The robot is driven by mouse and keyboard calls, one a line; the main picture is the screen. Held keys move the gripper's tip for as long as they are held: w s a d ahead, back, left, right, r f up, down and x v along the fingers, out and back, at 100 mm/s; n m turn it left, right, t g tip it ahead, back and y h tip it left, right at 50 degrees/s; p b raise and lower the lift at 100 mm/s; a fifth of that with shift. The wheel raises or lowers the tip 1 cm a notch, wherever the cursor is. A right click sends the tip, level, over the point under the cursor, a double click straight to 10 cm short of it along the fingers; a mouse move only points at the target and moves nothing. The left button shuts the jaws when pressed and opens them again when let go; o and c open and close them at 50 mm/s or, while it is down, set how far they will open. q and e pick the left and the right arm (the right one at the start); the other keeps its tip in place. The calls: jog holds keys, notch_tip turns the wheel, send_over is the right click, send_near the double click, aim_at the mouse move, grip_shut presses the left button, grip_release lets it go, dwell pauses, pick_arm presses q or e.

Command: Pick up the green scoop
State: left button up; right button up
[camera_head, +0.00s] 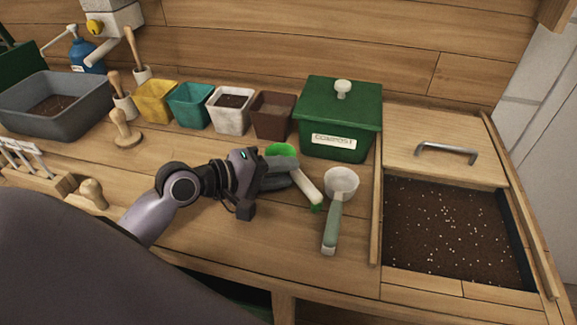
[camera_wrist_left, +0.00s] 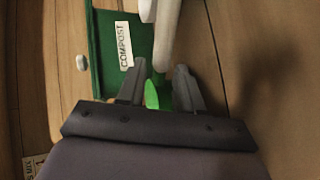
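The green scoop has a bright green bowl (camera_head: 281,150) and a white handle with a green end, lying slanted on the bench in front of the compost bin. My left gripper (camera_head: 278,175) is over it and hides part of it. In the left wrist view my left gripper (camera_wrist_left: 161,68) is open. A bright green part (camera_wrist_left: 152,95) shows between its fingers, and a white handle runs up ahead of the fingertips. I cannot tell whether the fingers touch it. My right gripper is not in view.
A white scoop with a sage handle (camera_head: 332,225) lies just right. Behind stand the green compost bin (camera_head: 340,115) and several pots, including a brown one (camera_head: 272,116). A soil bed (camera_head: 455,235) is at the right. The front bench is mostly clear.

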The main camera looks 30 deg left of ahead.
pick_arm(q)
jog(key=shift+w+d, duration=0.1)
jog(key=shift+w, duration=0.1)
grip_shut()
jog(key=shift+r, duration=0.1)
